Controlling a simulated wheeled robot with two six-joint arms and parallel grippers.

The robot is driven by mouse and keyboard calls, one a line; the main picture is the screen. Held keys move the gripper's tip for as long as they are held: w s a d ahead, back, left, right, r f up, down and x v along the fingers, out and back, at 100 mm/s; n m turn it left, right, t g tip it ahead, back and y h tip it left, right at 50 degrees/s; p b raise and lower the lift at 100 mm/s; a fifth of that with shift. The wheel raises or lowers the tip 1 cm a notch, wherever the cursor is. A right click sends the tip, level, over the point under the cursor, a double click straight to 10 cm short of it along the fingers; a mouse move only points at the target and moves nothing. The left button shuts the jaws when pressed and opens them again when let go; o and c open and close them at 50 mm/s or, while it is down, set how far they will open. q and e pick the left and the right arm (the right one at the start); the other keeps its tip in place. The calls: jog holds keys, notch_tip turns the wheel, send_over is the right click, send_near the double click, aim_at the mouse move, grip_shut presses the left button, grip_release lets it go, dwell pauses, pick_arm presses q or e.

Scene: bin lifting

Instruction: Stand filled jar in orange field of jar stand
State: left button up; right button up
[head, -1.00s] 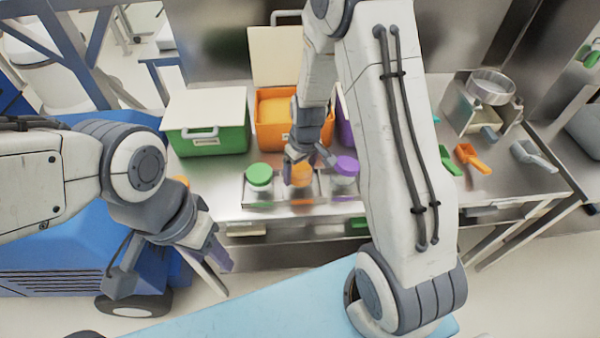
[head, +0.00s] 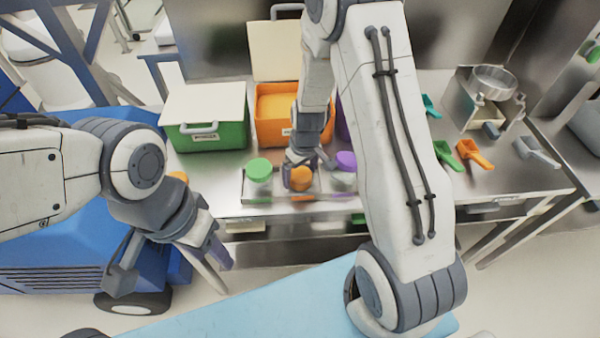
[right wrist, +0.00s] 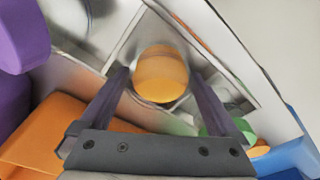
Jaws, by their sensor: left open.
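The orange-lidded jar (head: 301,181) stands upright in the middle of the jar stand (head: 247,199), with a bit of orange field showing at the stand's front. Its lid (right wrist: 161,73) lies between the fingers in the right wrist view; its contents cannot be made out. A green-lidded jar (head: 259,178) stands to its left and a purple-lidded jar (head: 345,170) to its right. My right gripper (head: 306,168) is open, its fingers (right wrist: 161,80) wide on either side of the lid with narrow gaps. My left gripper (head: 216,254) is open and empty, left of and in front of the bench.
Behind the stand are a green bin (head: 205,137), an orange bin (head: 290,132) with its lid raised, and a purple bin mostly hidden by my right arm. Several scoops, including an orange one (head: 474,154), and a sieve (head: 494,82) are on the right.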

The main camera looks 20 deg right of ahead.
aim_at(303, 169)
jog(key=shift+r, duration=0.1)
jog(key=shift+r+p, duration=0.25)
jog(key=shift+p, duration=0.1)
jog(key=shift+r+p, duration=0.45)
jog(key=r, duration=0.3)
jog(key=s+r+b, duration=0.1)
jog(key=r, duration=0.7)
jog(key=shift+s+d+r, duration=0.15)
jog(key=s+a+r+n, duration=0.2)
jog(key=s+a+r, duration=0.4)
jog(key=s+a, duration=0.5)
jog(key=s+a+r+n+g, duration=0.1)
jog(key=s+a, duration=0.2)
jog(key=s, duration=0.8)
jog(key=shift+s+a+r+n+y, duration=0.2)
jog(key=shift+s+n+y, duration=0.1)
jog(key=shift+s, duration=0.1)
